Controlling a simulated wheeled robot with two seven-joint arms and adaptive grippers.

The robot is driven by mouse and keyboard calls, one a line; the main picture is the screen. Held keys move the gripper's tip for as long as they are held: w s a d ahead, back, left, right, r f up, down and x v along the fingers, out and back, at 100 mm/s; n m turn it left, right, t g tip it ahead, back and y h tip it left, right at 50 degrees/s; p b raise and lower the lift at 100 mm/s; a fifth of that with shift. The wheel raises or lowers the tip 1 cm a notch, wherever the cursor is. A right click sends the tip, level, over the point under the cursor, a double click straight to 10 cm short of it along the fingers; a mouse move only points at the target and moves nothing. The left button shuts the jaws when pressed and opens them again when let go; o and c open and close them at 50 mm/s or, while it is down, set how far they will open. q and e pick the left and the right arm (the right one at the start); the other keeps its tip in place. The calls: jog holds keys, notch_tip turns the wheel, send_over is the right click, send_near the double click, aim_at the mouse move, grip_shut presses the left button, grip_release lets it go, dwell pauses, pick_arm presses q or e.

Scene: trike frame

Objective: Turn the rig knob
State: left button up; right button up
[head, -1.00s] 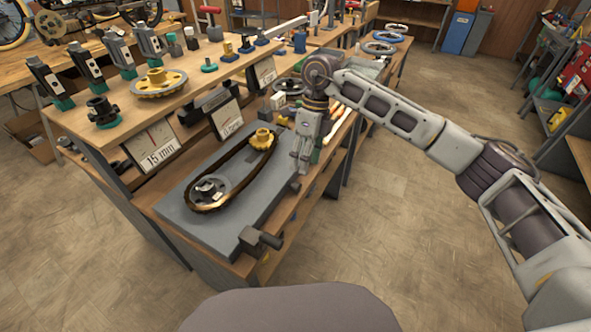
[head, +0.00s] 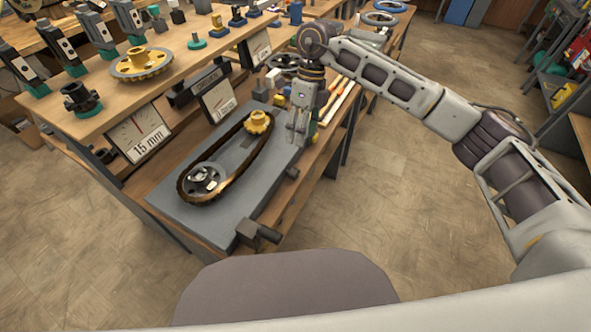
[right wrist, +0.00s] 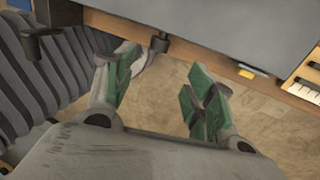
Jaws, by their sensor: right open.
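A small dark knob (head: 292,172) sticks out from the plate's right side. A larger dark block with a round end (head: 258,234) is at the near corner; I cannot tell for certain which is the rig knob. My right gripper (head: 297,138) points down, open and empty, just beyond the small knob. In the right wrist view a dark knob (right wrist: 160,44) shows beyond the green-padded fingers (right wrist: 162,95), apart from them. My left gripper is not in view.
An upper shelf (head: 110,105) behind the rig holds a yellow gear (head: 142,63) and several tools. A dial card (head: 139,136) stands below it. The bench continues behind my right gripper, with tools on it. The floor (head: 380,205) to the right is clear.

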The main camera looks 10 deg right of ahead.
aim_at(296, 170)
jog(key=x, duration=1.1)
jog(key=shift+s+a+f, duration=0.1)
jog(key=shift+s+f, duration=0.1)
jog(key=shift+f, duration=0.05)
jog(key=shift+x, duration=0.85)
jog(key=shift+f, duration=0.15)
jog(key=c, duration=1)
jog(key=shift+c, duration=0.2)
